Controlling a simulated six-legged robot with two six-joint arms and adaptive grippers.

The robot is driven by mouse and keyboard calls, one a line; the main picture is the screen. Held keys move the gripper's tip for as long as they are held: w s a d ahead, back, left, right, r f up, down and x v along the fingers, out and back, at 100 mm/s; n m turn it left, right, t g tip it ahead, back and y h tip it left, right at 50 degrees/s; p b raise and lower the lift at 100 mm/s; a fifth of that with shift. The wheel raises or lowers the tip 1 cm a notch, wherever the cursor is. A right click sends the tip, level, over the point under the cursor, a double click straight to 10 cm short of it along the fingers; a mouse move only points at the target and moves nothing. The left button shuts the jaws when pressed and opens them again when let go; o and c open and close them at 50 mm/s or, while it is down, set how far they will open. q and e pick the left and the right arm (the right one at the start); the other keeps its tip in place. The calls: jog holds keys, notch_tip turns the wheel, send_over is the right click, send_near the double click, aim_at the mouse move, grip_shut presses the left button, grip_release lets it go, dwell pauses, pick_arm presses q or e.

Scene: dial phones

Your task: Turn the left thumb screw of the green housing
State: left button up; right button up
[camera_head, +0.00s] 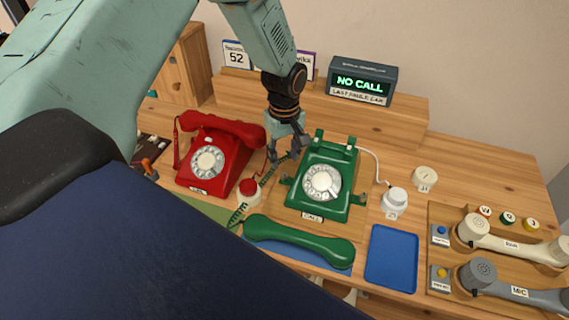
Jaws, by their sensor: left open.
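The green housing (335,161) of the dial phone stands at the middle of the table, its white dial (321,183) facing me. Its left thumb screw (287,180) is a small dark green part low on its left side. A similar right thumb screw (359,200) sticks out on its other side. My left gripper (284,157) reaches down from above, open and empty, at the housing's upper left, behind the left thumb screw and apart from it. The green handset (300,243) lies off its cradle in front of the housing. My right gripper is not in view.
A red phone (219,152) stands close on the left. A red-capped white piece (249,190) and a coiled green cord lie between the phones. A white knob (395,199) and an empty blue tray (392,257) are on the right. A "NO CALL" display (361,81) stands behind.

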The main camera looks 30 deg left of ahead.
aim_at(284, 174)
pick_arm(q)
jog(key=shift+r, duration=0.8)
jog(key=n, duration=0.1)
jog(key=n+b, duration=0.1)
jog(key=shift+a+f+n+b, duration=0.1)
jog(key=shift+f+n+b, duration=0.15)
jog(key=shift+n+b, duration=0.05)
jog(key=n+b, duration=0.1)
jog(key=n, duration=0.2)
jog(key=shift+f, duration=0.1)
notch_tip(284, 174, down, 8)
jog(key=shift+r+b, duration=0.25)
jog(key=shift+b, duration=0.3)
grip_shut()
